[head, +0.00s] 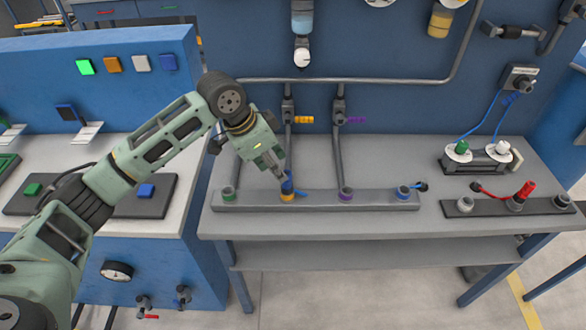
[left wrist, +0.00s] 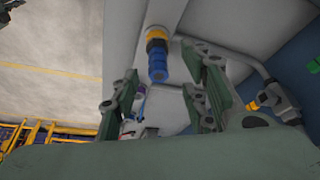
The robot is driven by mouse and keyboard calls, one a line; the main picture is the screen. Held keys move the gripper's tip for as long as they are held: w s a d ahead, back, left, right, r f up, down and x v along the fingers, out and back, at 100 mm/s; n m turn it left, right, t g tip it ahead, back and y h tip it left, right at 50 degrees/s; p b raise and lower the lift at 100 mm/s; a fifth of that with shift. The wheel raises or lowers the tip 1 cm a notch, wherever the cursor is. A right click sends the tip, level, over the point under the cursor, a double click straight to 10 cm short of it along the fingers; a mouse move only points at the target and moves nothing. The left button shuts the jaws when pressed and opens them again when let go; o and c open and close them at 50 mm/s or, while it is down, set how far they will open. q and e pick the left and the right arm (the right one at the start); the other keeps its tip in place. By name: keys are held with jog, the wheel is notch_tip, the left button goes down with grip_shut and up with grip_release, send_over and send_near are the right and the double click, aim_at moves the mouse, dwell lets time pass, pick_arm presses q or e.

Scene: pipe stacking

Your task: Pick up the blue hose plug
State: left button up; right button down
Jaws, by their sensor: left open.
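A blue hose plug (head: 287,187) stands upright in the yellow-ringed socket (head: 288,197) on the grey rail. In the left wrist view the blue plug (left wrist: 158,72) shows below the yellow ring (left wrist: 157,36), in the gap between my fingers. My left gripper (head: 279,172) is open and reaches down to the plug from the upper left. Its two fingers (left wrist: 165,80) lie on either side of the plug; I cannot tell whether either touches it. Part of the plug is hidden by the gripper in the head view. My right gripper is in neither view.
The grey rail (head: 320,205) also holds green (head: 228,192), purple (head: 345,194) and blue (head: 403,192) sockets. Pipes with orange (head: 304,120) and purple (head: 356,120) handles rise behind. A dark strip with a red plug (head: 525,189) lies at the right. The bench front is clear.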

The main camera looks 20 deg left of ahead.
aim_at(287, 187)
pick_arm(q)
jog(key=x, duration=0.2)
jog(key=p+x, duration=0.1)
jog(key=shift+s+d+f, duration=0.15)
jog(key=shift+d+f, duration=0.15)
jog(key=shift+f, duration=0.05)
jog(key=x, duration=0.2)
jog(key=shift+d+f+p, duration=0.15)
jog(key=shift+f+p, duration=0.15)
jog(key=shift+f, duration=0.05)
jog(key=shift+w+d+f, duration=0.1)
jog(key=shift+w+f, duration=0.15)
jog(key=shift+f, duration=0.2)
grip_shut()
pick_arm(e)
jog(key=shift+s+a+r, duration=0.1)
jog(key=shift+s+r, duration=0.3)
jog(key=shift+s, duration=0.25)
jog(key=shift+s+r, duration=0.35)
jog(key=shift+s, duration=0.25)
